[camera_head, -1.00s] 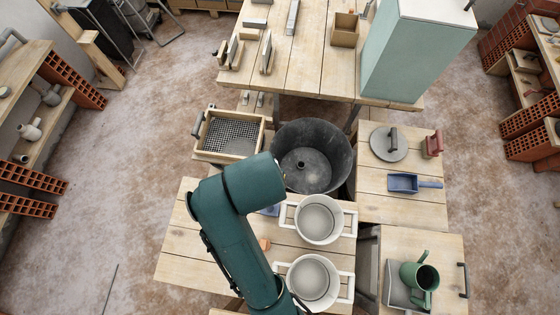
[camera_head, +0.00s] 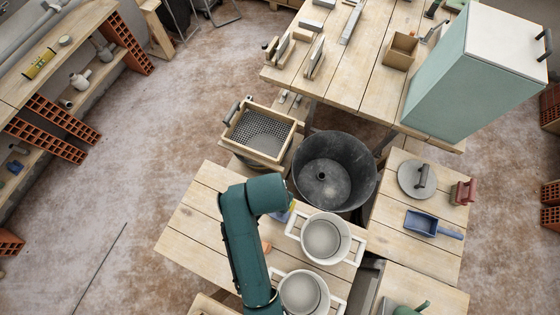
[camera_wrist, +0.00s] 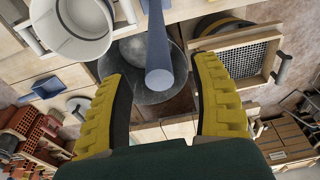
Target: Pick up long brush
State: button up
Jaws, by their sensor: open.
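My gripper (camera_wrist: 163,72) is open, with its yellow fingers spread in the wrist view. A blue-grey round rod (camera_wrist: 158,50) shows between the fingers in the picture, its rounded near end pointing toward the camera. It touches neither finger as far as I can see. It may be the long brush's handle; no bristles show, and its far end runs out of the top edge. In the head view my arm hides most of the gripper, and a small blue patch (camera_head: 282,216) shows beside it above the plank table.
A black tub (camera_head: 335,172) stands behind my gripper, with a framed sieve (camera_head: 242,125) to its left. Two white buckets (camera_head: 344,225) stand right of my arm. A blue scoop (camera_head: 421,223) and a round grey float (camera_head: 410,187) lie on the right table.

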jog(key=f, duration=0.2)
jog(key=f+p, duration=0.1)
jog(key=f, duration=0.1)
jog(key=w+f, duration=0.1)
jog(key=shift+w+d+f, duration=0.1)
jog(key=shift+d+f, duration=0.3)
grip_shut()
